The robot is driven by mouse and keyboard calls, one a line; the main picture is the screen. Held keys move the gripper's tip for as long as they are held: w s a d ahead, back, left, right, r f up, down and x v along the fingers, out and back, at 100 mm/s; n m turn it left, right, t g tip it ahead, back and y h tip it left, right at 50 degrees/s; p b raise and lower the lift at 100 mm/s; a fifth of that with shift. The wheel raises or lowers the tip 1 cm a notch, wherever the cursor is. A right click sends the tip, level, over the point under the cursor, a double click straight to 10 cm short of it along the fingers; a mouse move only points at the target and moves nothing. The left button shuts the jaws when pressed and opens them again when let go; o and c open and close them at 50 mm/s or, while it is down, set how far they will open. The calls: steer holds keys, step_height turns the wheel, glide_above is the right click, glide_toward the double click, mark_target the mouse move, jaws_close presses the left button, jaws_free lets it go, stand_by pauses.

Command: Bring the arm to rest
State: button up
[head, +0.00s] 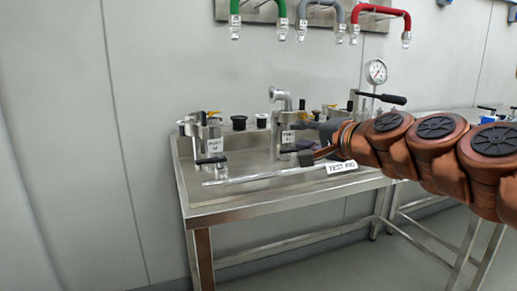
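My arm (435,148), copper-coloured with dark round joint caps, reaches in from the right edge over the steel bench. My gripper (308,142) is at its left end, above the bench. Its two dark fingers stand apart, one above the other, and I see nothing held between them. The fingertips are close to the right side of a labelled metal fitting (283,137) with a bent pipe on top. I cannot tell whether they touch it.
The steel bench (240,208) has a raised rim and a "TEST RIG" label (342,167). A valve unit (209,140) stands at its left. A pressure gauge (377,72) and black lever (385,98) rise behind my arm. Green, grey and red pipes (382,10) hang above.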

steer(key=s+a+f+n+g+h+p, duration=0.1)
steer(key=s+a+f+n+g+p, duration=0.2)
steer(key=s+p, duration=0.4)
steer(key=s+a+f+n+g+h+p, duration=0.1)
steer(key=s+a+f+n+g+p, duration=0.15)
steer(key=s+n+g+p, duration=0.35)
steer(key=s+d+g+h+p, duration=0.2)
steer(key=s+p, duration=0.3)
steer(key=s, duration=0.3)
steer(key=s+d+g+h+p, duration=0.1)
steer(key=s+d+g+p, duration=0.1)
steer(key=s+d+p, duration=0.3)
steer(key=s+d+g+h+p, duration=0.2)
steer(key=s+p, duration=0.3)
steer(key=s, duration=0.6)
steer(key=shift+s+d+r+n+g+h, duration=0.3)
steer(key=shift+d+g, duration=0.2)
steer(key=shift+d, duration=0.35)
